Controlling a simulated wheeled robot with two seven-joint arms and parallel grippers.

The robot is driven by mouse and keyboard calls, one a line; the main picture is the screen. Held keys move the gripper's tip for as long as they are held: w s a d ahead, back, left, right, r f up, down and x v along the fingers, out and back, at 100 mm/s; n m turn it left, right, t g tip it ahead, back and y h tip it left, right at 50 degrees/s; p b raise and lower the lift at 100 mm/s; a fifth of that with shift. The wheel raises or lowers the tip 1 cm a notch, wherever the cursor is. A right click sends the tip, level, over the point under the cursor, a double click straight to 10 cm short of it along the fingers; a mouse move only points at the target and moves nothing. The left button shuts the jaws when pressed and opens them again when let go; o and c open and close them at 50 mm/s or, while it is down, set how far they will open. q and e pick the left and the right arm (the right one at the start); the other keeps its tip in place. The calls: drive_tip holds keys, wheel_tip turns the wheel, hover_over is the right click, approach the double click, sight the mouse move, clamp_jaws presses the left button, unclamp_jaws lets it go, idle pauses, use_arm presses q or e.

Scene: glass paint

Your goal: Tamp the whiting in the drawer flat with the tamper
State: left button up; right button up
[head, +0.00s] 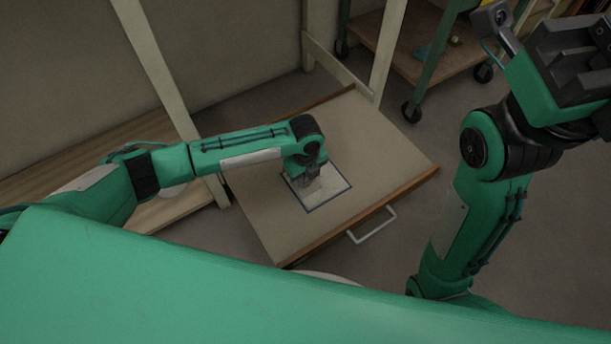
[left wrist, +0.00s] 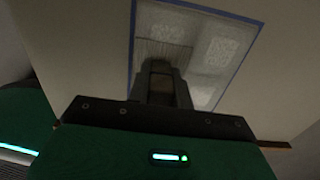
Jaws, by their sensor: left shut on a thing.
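The open drawer (head: 262,205) has a pale flat bottom and a wooden front. A blue-bordered rectangle (head: 329,202) lies on it, with pale whiting (head: 332,180) inside. In the left wrist view the whiting (left wrist: 222,48) shows as light, textured patches. My left gripper (head: 308,178) points down over the left part of the rectangle. It is shut on the tamper (left wrist: 162,86), whose brownish grip shows between the fingers. The tamper's lower part is mostly hidden, so I cannot tell whether it touches the whiting. My right gripper (head: 575,65) is raised at the upper right; its jaws are unclear.
The drawer's white handle (head: 372,226) sticks out at its front. Pale frame posts (head: 388,45) stand behind the drawer. A wheeled cart (head: 425,60) stands at the back right. A wooden board surface (head: 75,160) lies at the left. The floor right of the drawer is clear.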

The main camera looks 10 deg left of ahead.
use_arm(q)
drive_tip(key=shift+f+p, duration=0.1)
drive_tip(key=shift+p, duration=0.35)
idle(1.0)
wheel_tip(320, 180, up, 2)
drive_tip(key=p, duration=0.3)
drive_tip(key=shift+r, duration=0.2)
drive_tip(key=b, duration=0.1)
hover_over(325, 174)
idle(0.7)
drive_tip(key=shift+f, duration=0.1)
